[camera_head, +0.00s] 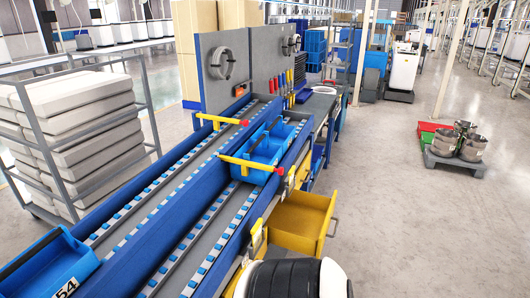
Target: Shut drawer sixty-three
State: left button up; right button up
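A yellow drawer (298,222) stands pulled out to the right from under the blue conveyor bench. Its inside shows empty, and a small handle sits on its front, which faces right. No number can be read on it, so I cannot tell whether it is drawer sixty-three. Neither of my grippers can be made out in the head view.
A roller conveyor (190,212) with blue sides runs along the left of the drawer, with a blue bin (265,145) on it. Another blue bin (50,272), marked 54, is at the lower left. Metal pots (472,149) stand on a pallet at right. Floor right of the drawer is clear.

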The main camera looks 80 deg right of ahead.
aim_at(300, 224)
jog(key=z, duration=0.5)
jog(key=k+z, duration=0.1)
jog(key=z, duration=0.35)
jog(key=l+z, duration=0.1)
jog(key=z, duration=0.85)
jog(key=k+l+z, duration=0.1)
jog(key=z, duration=0.4)
jog(key=l+z, duration=0.1)
jog(key=z, duration=0.4)
